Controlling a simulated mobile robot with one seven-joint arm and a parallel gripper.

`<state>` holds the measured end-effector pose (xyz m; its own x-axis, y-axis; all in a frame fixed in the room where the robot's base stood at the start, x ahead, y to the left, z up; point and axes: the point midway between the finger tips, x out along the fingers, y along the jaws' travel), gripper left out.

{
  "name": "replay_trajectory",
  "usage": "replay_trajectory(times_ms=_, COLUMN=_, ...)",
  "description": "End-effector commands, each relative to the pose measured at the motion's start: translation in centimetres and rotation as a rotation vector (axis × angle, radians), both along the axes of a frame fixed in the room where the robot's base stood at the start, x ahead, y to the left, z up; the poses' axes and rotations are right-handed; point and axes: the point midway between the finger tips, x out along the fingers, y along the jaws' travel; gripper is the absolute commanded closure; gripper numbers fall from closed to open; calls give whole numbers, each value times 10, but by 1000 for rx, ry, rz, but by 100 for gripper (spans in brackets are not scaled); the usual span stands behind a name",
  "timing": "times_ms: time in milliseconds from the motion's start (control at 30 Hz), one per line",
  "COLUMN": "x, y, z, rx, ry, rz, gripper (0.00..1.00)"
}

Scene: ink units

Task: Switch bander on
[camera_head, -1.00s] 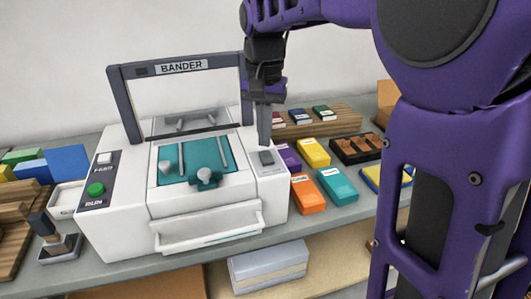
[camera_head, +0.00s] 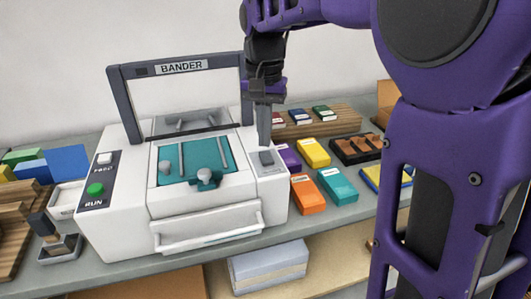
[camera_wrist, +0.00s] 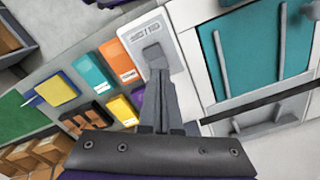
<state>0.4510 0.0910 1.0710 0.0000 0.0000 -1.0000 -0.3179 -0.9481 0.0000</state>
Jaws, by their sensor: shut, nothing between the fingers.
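The bander (camera_head: 120,225) is a white machine with a dark frame labelled BANDER, standing on the grey bench. A grey rocker switch (camera_head: 266,158) sits on a light panel at its right side. In the wrist view the switch (camera_wrist: 154,57) lies just beyond my fingertips. My gripper (camera_head: 265,145) is shut and empty, pointing down at the switch's back edge. The fingertips (camera_wrist: 159,75) look very close to the switch or touching it; I cannot tell which. On the left panel are a green RUN button (camera_head: 96,189) and a white button (camera_head: 104,158).
Coloured boxes, including an orange one (camera_head: 308,194) and a teal one (camera_head: 337,186), lie right of the bander. A dark tray (camera_head: 355,150) stands behind them. A stamp (camera_head: 60,240) and wooden blocks are at the left. The raised dark frame (camera_head: 122,100) stands beside my gripper.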

Motion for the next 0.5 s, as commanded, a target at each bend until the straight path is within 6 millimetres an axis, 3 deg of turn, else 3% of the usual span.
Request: replay_trajectory(times_ms=500, x=0, y=0, z=-5, rx=0, ry=0, rz=0, gripper=100)
